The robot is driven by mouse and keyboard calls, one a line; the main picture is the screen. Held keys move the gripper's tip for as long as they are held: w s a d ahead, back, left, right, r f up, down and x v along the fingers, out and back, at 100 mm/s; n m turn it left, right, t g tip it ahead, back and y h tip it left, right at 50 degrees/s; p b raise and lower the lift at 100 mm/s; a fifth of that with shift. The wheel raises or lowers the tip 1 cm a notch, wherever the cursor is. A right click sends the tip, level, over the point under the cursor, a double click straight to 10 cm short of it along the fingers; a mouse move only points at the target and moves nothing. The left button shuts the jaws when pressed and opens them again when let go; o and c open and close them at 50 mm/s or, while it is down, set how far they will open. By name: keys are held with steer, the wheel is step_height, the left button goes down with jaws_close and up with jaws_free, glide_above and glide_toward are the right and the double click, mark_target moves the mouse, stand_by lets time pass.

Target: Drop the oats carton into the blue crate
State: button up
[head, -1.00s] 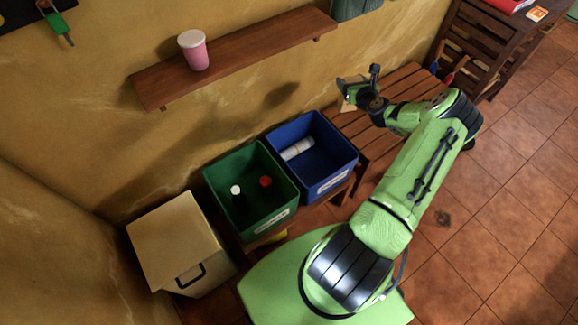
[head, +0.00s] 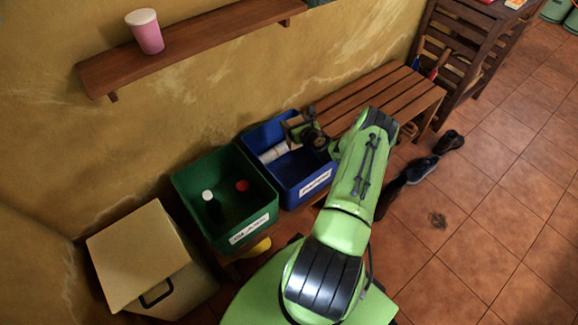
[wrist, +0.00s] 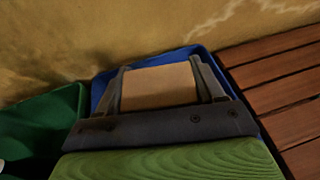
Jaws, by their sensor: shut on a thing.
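My gripper (head: 303,130) is over the blue crate (head: 291,197), near its back right part in the head view. In the wrist view my gripper (wrist: 160,88) has its two fingers on either side of a plain tan box face, the oats carton (wrist: 158,86). The blue crate's rim (wrist: 101,90) shows around and behind the carton there. A white cylinder (head: 274,152) lies inside the crate at the left.
A green crate (head: 249,233) with a white-capped and a red-capped item stands left of the blue one. A tan lidded bin (head: 140,255) is further left. A slatted wooden bench (head: 375,95) is to the right. A shelf (head: 190,45) with a pink cup (head: 146,32) hangs above.

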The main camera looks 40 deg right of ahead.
steer(key=shift+f, duration=0.25)
steer(key=o, duration=1.1)
steer(key=p+v, duration=0.5)
steer(key=v, duration=1)
steer(key=shift+s+a+r, duration=0.15)
steer(key=shift+s, duration=0.2)
steer(key=shift+w, duration=0.1)
